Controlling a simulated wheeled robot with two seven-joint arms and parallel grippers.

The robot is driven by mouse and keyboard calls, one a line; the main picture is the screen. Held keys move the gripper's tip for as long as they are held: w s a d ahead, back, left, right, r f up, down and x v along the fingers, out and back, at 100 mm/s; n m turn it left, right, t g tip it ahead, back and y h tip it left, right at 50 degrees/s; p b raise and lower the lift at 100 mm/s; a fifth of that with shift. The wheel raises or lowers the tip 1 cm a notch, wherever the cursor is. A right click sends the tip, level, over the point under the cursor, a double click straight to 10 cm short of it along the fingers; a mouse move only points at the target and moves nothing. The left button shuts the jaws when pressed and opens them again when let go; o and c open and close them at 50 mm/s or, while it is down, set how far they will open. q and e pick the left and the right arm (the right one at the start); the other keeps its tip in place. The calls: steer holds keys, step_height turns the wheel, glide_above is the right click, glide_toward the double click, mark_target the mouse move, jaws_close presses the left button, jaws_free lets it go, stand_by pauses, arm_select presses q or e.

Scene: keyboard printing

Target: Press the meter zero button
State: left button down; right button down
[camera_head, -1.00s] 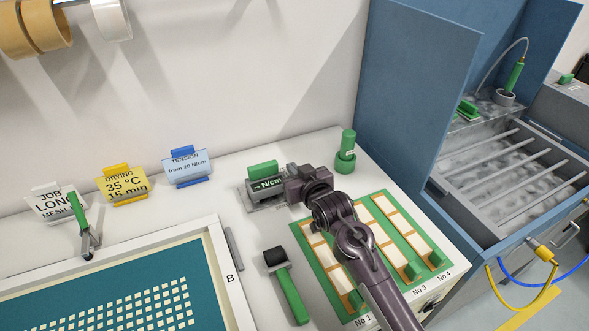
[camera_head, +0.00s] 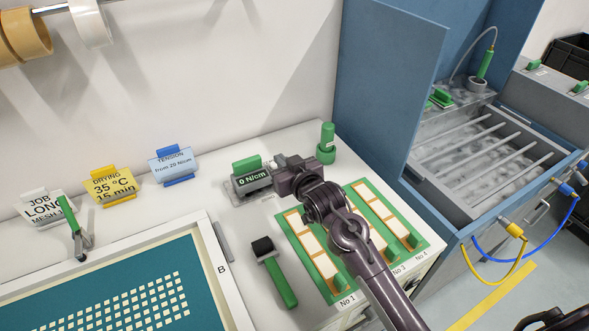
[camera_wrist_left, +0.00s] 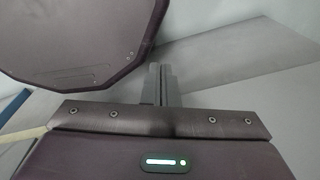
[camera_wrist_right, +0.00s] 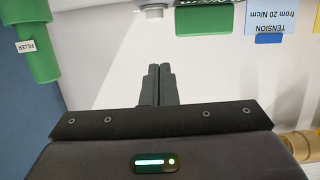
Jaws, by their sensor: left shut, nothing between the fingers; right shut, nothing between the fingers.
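The grey tension meter (camera_head: 252,182) stands at the back of the white table and its display reads "0 N/cm". A green block (camera_head: 246,163) tops it; a green block also shows at the top of the right wrist view (camera_wrist_right: 204,20). My right gripper (camera_head: 279,160) is at the meter's right side, its tips partly hidden in the head view. In the right wrist view its fingers (camera_wrist_right: 158,85) are shut and empty, with a short grey cylinder (camera_wrist_right: 153,11) beyond them. I cannot tell a zero button for certain. My left gripper (camera_wrist_left: 159,84) is shut and empty, away from the meter.
A green filler bottle (camera_head: 327,146) stands right of my right gripper. A green tray (camera_head: 407,248) with pale strips lies below my arm. A green-handled tool (camera_head: 280,284) and a framed screen (camera_head: 236,311) lie nearer. A blue-walled sink (camera_head: 385,85) is at right.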

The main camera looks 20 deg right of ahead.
steer(key=b+v, duration=0.1)
steer(key=v, duration=0.5)
steer(key=shift+r, duration=0.2)
steer(key=shift+d, duration=0.2)
stand_by(0.3)
